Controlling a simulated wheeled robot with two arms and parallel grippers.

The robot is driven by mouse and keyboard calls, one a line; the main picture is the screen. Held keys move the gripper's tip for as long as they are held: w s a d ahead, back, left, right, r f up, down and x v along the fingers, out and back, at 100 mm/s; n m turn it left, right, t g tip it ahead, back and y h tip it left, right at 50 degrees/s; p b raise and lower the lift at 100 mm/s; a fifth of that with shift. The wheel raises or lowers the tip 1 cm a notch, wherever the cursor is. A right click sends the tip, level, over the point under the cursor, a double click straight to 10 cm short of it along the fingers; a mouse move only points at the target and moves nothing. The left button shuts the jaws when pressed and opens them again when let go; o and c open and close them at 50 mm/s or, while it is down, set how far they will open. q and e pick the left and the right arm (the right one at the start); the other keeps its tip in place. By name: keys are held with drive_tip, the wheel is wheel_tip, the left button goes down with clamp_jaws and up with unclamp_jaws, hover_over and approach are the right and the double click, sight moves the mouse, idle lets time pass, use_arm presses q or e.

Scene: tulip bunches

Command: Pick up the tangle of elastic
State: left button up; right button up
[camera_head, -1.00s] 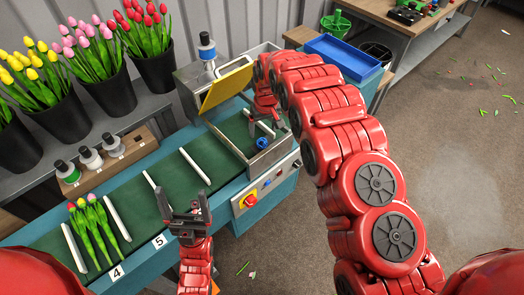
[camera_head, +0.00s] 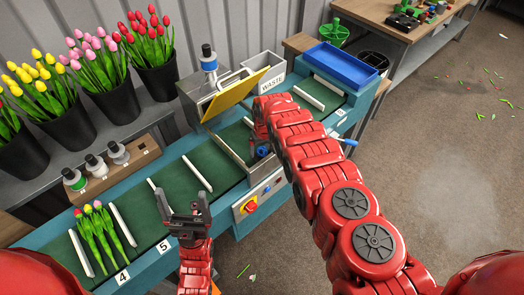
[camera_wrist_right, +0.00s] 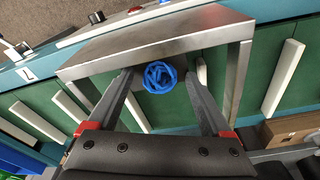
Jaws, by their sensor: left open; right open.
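The blue tangle of elastic (camera_wrist_right: 160,77) is a round coil by the metal frame (camera_wrist_right: 150,43) over the green belt. In the right wrist view it lies between the fingertips of my right gripper (camera_wrist_right: 158,85), which is open, with a gap to each finger. In the head view the tangle (camera_head: 263,151) is a small blue patch, partly hidden by the red right arm and gripper. Whether the fingers are low enough to be around it I cannot tell. My left gripper (camera_head: 183,203) is open and empty above the near part of the belt.
A yellow panel (camera_head: 234,92) and the metal frame stand close to my right gripper. A white bin marked WASTE (camera_head: 272,79) and a blue tray (camera_head: 344,69) are behind. Tulips (camera_head: 98,232) lie on the belt between white bars. A red button (camera_head: 250,206) is on the near side.

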clamp_jaws()
idle(0.4)
drive_tip(key=shift+w+r, duration=0.1)
drive_tip(key=shift+r, duration=0.05)
